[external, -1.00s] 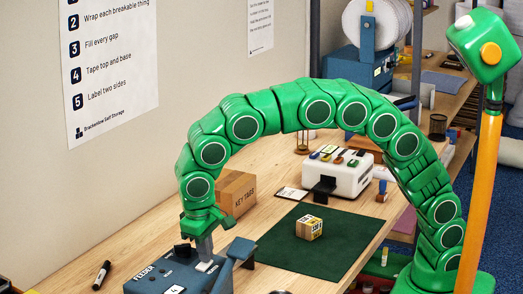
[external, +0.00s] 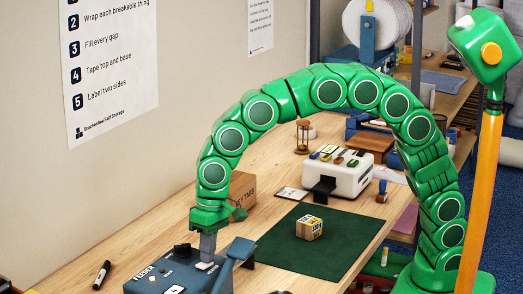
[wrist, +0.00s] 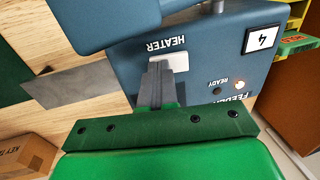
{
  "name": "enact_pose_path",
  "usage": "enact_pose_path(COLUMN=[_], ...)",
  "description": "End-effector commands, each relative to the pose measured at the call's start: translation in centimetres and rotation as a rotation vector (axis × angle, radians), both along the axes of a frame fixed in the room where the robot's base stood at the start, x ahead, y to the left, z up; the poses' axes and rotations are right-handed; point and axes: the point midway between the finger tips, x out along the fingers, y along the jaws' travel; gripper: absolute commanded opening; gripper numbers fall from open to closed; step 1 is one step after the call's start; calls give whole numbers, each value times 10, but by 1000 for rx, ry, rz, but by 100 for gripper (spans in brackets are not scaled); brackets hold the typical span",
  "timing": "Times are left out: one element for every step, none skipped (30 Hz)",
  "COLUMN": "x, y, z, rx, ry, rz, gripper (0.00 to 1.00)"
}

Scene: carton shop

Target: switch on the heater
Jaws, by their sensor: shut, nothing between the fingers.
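The blue feeder machine (external: 160,279) stands on the bench at the lower left in the external view, and its blue casing (wrist: 120,75) fills much of the wrist view. In the wrist view its white heater switch (wrist: 176,61) sits beside the upside-down HEATER label. My gripper (external: 207,260) points down at the feeder's top. In the wrist view my gripper (wrist: 158,68) is shut and empty, its fingertips overlapping the left part of the switch. The fingers hide part of the switch, so I cannot tell its position or whether they touch it.
A KEY TABS carton (external: 241,187) stands behind. A small box (external: 309,228) lies on the green mat (external: 345,240).

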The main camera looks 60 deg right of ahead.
Motion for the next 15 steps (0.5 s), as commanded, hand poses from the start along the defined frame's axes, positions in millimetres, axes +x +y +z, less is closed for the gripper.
enact_pose_path(x=[-4, -4, -4, -4, -5, -5, -5, -5, -5, -5, -5, -5, -6, -6, -6], y=[-4, -4, -4, -4, -4, -4, -4, -4, -4, -4, -3, -3, -2, -1, 1], z=[-16, -17, -17, -18, -18, -18, -19, -19, -20, -20, -20, -20, -20, -21, -21], rx=[-25, -26, -27, -28, -29, -30, -30, -31, -32, -33, -33, -34, -34, -35, -35], ry=[24, 24, 25, 26, 27, 27, 28, 29, 29, 30, 31, 31, 32, 32, 33], rz=[2, 2, 2, 2, 3, 3, 3, 3, 4, 3, 3, 4, 4, 4, 5], gripper=[0, 0, 0, 0, 0, 0, 0, 0, 0, 0, 0, 0, 0, 0, 0])
